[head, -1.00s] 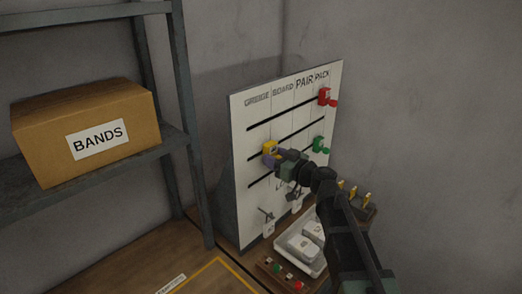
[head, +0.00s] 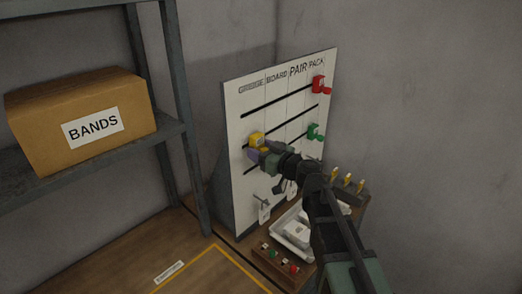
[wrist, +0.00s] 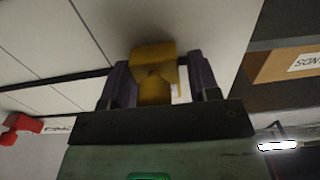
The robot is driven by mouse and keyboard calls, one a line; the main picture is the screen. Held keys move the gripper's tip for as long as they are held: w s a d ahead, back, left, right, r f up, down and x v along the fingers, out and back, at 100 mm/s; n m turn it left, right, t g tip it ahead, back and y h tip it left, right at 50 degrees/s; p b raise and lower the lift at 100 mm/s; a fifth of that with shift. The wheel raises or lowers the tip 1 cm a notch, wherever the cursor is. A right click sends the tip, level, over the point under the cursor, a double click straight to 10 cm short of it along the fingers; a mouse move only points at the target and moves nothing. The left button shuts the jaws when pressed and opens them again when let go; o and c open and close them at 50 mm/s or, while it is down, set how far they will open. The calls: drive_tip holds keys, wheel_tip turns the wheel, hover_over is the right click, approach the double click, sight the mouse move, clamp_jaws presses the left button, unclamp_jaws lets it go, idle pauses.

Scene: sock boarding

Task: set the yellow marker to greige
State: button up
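The yellow marker (head: 257,139) sits near the left end of the middle rail on the white board (head: 237,185), under the GREIGE heading (head: 252,88). My gripper (head: 262,152) is in front of the marker, with its purple fingers apart. In the wrist view the marker's yellow knob (wrist: 154,88) lies between the fingertips (wrist: 160,82), with a visible gap on the right; the gap on the left is narrow. The fingers are open around the knob rather than clamped on it.
A red marker (head: 318,85) is at the top rail's right end and a green marker (head: 314,131) at the lower rail's right end. A white tray (head: 280,236) stands below the board. A shelf with a BANDS box (head: 85,115) stands left.

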drive_tip(key=v, duration=1.1)
drive_tip(key=s+f+m+g+h, duration=0.45)
drive_tip(key=s+f+g, duration=0.25)
drive_tip(key=f, duration=0.3)
drive_tip(key=s+d+f+m+g+h, duration=0.4)
drive_tip(key=s+d+f+h, duration=0.3)
drive_tip(key=d, duration=0.4)
drive_tip(key=shift+s+d+m+g+h, duration=0.3)
drive_tip(key=shift+s+m+h, duration=0.45)
drive_tip(key=shift+h, duration=0.4)
